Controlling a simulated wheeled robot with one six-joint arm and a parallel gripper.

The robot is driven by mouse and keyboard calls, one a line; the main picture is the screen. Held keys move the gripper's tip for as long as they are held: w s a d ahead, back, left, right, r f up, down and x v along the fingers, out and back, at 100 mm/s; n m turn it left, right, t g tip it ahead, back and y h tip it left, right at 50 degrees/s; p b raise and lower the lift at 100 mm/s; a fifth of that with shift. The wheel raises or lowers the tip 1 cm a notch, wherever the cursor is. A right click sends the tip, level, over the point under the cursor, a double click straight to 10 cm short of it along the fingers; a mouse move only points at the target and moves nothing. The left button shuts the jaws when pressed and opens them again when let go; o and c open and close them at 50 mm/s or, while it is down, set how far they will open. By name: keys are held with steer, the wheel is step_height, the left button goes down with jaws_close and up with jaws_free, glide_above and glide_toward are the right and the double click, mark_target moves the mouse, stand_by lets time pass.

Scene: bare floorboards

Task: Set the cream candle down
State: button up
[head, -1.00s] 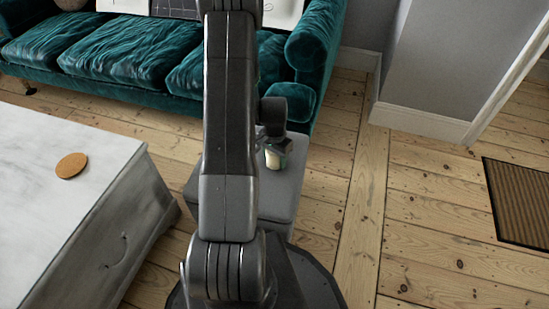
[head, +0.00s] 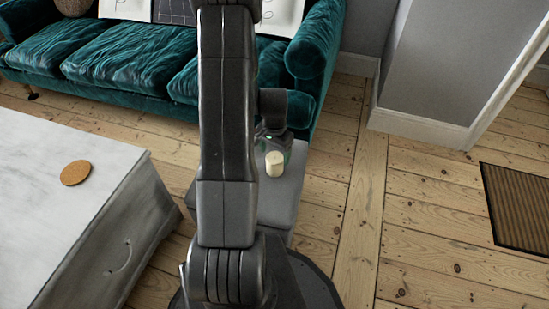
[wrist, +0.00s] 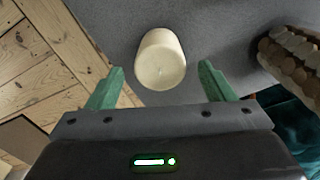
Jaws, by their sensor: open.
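The cream candle (head: 275,164) stands upright on a grey padded surface (head: 285,205) in the head view. In the wrist view the candle (wrist: 161,60) is just beyond the fingertips, apart from both green fingers. My gripper (wrist: 161,78) is open and empty, with its fingers spread to either side of the near end of the candle. In the head view my gripper (head: 276,143) is just behind the candle, and my arm hides the left part of the grey surface.
A teal sofa (head: 130,58) stands behind the grey surface. A white-topped table (head: 45,225) with a round cork coaster (head: 75,173) is at the left. A brown ribbed mat (head: 522,205) lies at the right. Floorboards (head: 415,240) between are clear.

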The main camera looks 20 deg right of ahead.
mark_target(275, 157)
step_height(275, 157, up, 6)
steer(key=shift+f+p, duration=0.2)
steer(key=shift+p, duration=0.5)
